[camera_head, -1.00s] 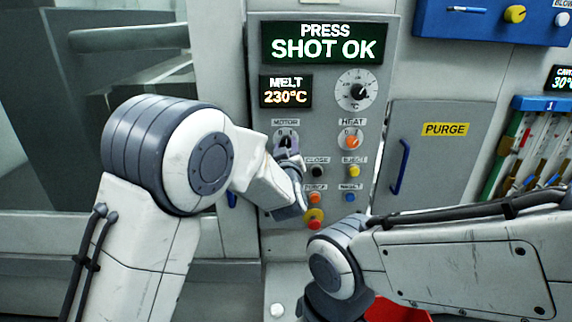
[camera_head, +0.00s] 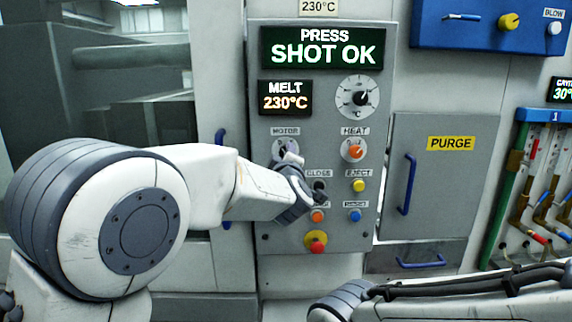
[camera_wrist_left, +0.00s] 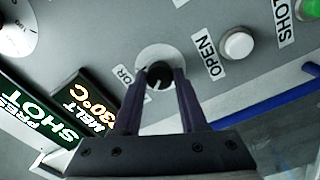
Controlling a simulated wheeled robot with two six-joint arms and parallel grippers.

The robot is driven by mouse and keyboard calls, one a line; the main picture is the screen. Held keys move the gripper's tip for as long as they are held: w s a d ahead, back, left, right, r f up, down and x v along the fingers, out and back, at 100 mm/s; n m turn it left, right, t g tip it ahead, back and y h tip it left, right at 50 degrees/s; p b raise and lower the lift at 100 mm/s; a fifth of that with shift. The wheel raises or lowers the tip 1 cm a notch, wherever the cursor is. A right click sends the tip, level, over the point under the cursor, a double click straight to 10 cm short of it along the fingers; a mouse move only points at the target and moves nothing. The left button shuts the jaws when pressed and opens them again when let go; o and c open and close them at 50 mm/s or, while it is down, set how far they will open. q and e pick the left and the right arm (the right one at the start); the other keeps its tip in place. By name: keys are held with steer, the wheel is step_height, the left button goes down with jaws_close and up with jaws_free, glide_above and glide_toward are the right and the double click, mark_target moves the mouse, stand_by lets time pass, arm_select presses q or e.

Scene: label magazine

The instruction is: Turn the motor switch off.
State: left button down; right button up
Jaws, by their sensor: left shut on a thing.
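The motor switch (camera_head: 281,147) is a dark knob on a round pale plate under the MOTOR label on the grey press panel. My left gripper (camera_head: 287,156) reaches it from below right and covers part of it. In the left wrist view the black knob (camera_wrist_left: 158,73) with a small white mark sits between the two fingertips. My left gripper is shut on it. The switch's setting is hard to read. Only part of my right arm shows at the lower right, and its gripper is out of view.
The orange HEAT knob (camera_head: 354,150) is right of the switch. Below are the CLOSE button, the yellow EJECT button (camera_head: 358,185), an orange button (camera_head: 317,216), a blue button (camera_head: 355,215) and a red emergency stop (camera_head: 316,241). The display (camera_head: 322,47) reads SHOT OK.

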stand_by(0.3)
arm_select(q)
steer(key=shift+c, duration=2.2)
jaws_free()
steer(key=s+b, duration=0.2)
steer(key=s, duration=0.8)
steer(key=shift+s+b, duration=0.2)
steer(key=shift+b, duration=0.15)
steer(key=shift+f, duration=0.1)
